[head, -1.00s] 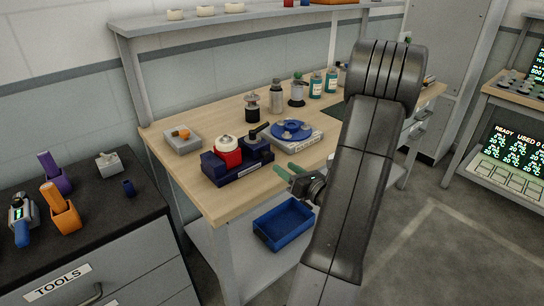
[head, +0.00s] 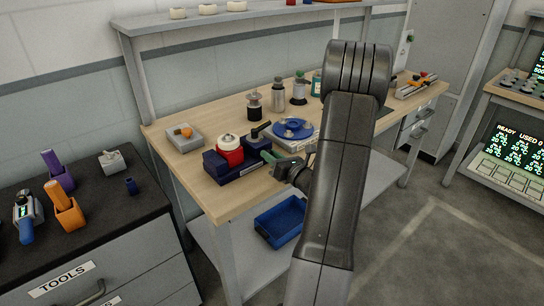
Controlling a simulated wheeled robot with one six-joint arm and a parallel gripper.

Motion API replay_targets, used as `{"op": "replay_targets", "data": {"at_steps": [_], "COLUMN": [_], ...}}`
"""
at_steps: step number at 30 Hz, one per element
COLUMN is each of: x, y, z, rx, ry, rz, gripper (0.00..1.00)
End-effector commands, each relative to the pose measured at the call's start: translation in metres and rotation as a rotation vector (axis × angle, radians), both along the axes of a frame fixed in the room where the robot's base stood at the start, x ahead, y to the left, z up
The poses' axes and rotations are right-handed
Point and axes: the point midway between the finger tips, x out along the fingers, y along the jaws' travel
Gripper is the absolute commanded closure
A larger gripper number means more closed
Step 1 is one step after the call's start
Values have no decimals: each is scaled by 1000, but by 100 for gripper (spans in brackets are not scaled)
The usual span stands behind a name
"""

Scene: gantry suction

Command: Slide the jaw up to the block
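A dark blue vise (head: 236,171) sits near the front left of the wooden bench. A red block (head: 230,157) with a white round part on top stands in it. To the right of the block is the dark blue sliding jaw (head: 256,146) with a black handle (head: 261,130). Whether the jaw touches the block is too small to tell. My gripper (head: 288,155) has green fingers spread apart, with nothing seen between them. One finger is close to the right end of the vise near the jaw; contact cannot be told. My arm hides part of the gripper.
A blue disc on a pale base (head: 293,128) stands just behind my gripper. A grey tray with an orange item (head: 184,138) is to the left, bottles (head: 278,95) behind. A blue bin (head: 281,222) sits on the lower shelf. A dark tool cabinet (head: 85,240) stands left.

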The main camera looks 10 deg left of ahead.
Motion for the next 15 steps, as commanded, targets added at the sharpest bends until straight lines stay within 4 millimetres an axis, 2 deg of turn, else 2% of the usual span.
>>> {"op": "replay_targets", "data": {"at_steps": [1, 3, 9, 15], "x": [0, 0, -4, -27], "y": [0, 0, 3, 22], "z": [0, 0, -1, -2], "rx": [0, 0, 0, 2], "ry": [0, 0, 0, -2], "rz": [0, 0, 1, 2], "gripper": [91, 100, 100, 100]}}
